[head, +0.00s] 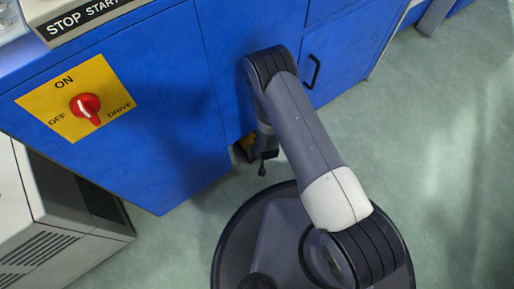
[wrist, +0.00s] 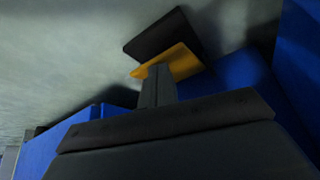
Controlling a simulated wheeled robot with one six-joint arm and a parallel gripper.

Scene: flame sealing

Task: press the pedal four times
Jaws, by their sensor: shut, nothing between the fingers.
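The pedal shows in the wrist view as a black plate (wrist: 163,35) with a yellow part (wrist: 176,61) along it. In the head view only a bit of its yellow (head: 240,152) shows at the foot of the blue cabinet; my arm hides the rest. My gripper (head: 262,172) points down in front of the cabinet, low and beside the pedal. In the wrist view its closed fingers (wrist: 157,70) overlap the edge of the yellow part, with nothing between them. I cannot tell whether they touch the pedal.
The blue cabinet (head: 165,110) carries a yellow ON/OFF/DRIVE plate with a red knob (head: 86,105). A black handle (head: 313,71) is on its door to the right. A grey vented box (head: 70,215) stands at lower left. The green floor (head: 440,150) is clear on the right.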

